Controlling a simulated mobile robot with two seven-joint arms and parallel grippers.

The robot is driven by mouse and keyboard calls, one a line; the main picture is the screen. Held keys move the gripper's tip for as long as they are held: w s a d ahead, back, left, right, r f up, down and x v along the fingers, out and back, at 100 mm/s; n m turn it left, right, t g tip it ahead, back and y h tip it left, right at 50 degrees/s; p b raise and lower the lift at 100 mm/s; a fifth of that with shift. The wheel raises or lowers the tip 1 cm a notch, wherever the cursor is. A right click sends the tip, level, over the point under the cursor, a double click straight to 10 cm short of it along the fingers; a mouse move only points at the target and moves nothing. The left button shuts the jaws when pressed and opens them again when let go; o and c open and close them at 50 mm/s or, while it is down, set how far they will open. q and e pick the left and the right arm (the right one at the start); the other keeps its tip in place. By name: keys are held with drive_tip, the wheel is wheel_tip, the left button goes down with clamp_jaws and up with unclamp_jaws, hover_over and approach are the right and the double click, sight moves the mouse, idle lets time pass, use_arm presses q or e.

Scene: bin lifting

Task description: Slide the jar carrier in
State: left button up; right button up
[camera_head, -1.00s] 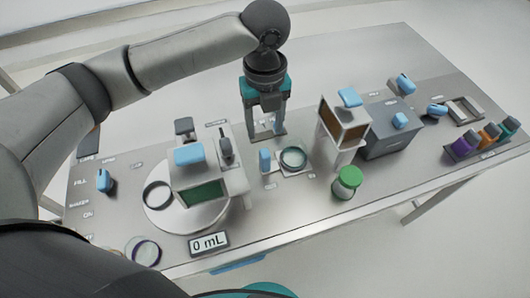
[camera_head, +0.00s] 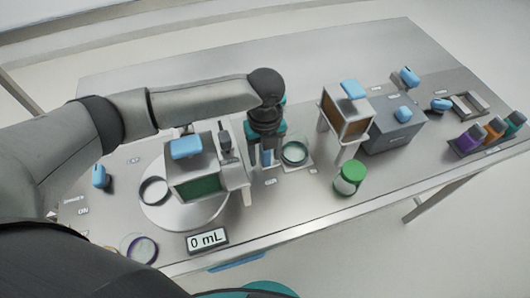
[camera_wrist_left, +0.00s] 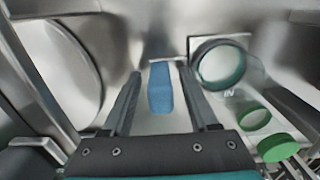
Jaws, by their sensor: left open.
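The jar carrier (camera_head: 308,160) is a small pale plate with a round ring seat, left of the white-framed box. A blue upright handle (camera_head: 267,158) stands at its left side. My left gripper (camera_head: 264,160) is open and low over this handle, partly hiding it. In the left wrist view the blue handle (camera_wrist_left: 160,88) stands between the two open fingers (camera_wrist_left: 160,76), with a gap visible on each side. The carrier's ring (camera_wrist_left: 220,64) is to the right. A jar with a green lid (camera_head: 350,177) stands apart, front right of the carrier. My right gripper is not in view.
A turntable (camera_head: 160,205) carrying a device with a green screen stands close left of the gripper. The white-framed box (camera_head: 345,110) and grey box (camera_head: 393,130) stand right. A 0 mL display (camera_head: 208,240) is at the front edge. The table behind is clear.

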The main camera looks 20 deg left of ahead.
use_arm(q)
clamp_jaws()
idle(0.3)
idle(1.1)
